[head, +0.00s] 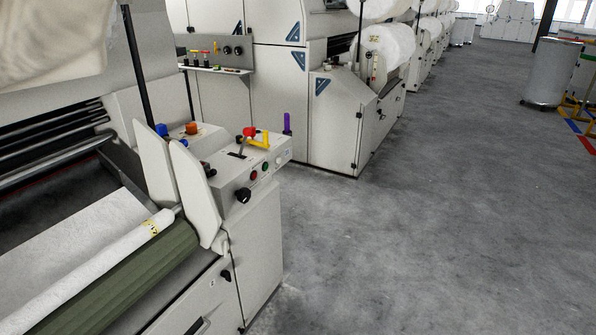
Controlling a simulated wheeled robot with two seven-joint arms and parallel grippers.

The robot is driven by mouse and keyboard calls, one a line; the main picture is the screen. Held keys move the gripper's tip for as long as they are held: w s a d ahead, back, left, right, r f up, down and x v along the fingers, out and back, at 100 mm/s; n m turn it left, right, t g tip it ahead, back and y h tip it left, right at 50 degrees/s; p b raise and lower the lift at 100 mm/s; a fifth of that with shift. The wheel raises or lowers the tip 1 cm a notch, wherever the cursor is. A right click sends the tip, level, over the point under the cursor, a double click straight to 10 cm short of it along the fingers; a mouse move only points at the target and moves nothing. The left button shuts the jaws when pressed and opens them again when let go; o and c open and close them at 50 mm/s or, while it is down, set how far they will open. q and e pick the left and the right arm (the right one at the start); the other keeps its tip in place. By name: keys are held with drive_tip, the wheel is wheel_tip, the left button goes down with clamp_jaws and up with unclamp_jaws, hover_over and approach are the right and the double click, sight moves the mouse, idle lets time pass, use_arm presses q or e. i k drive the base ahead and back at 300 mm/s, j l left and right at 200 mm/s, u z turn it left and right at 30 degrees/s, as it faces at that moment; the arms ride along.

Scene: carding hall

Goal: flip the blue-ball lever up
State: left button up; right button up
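A blue ball (161,129) shows on the near machine's control box, just right of a pale upright side plate. The rod of its lever is hidden or too small to make out, so I cannot tell whether the lever is up or down. Neither of my grippers is in view.
The control box (230,180) also carries an orange knob (191,128), a red knob (249,132), a yellow handle (264,140), a purple upright handle (287,123) and a black dial (244,195). A white roll (100,262) lies left of it. Clear grey floor (430,220) spreads right.

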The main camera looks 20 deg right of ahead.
sight(166, 139)
drive_tip(key=i+l, duration=0.2)
drive_tip(key=l, duration=0.15)
drive_tip(key=i+l, duration=0.2)
drive_tip(key=l, duration=0.15)
drive_tip(key=i+l, duration=0.15)
drive_tip(key=l, duration=0.2)
drive_tip(key=i+l+u, duration=0.1)
drive_tip(key=l, duration=0.3)
drive_tip(key=i+l, duration=0.45)
drive_tip(key=l, duration=0.25)
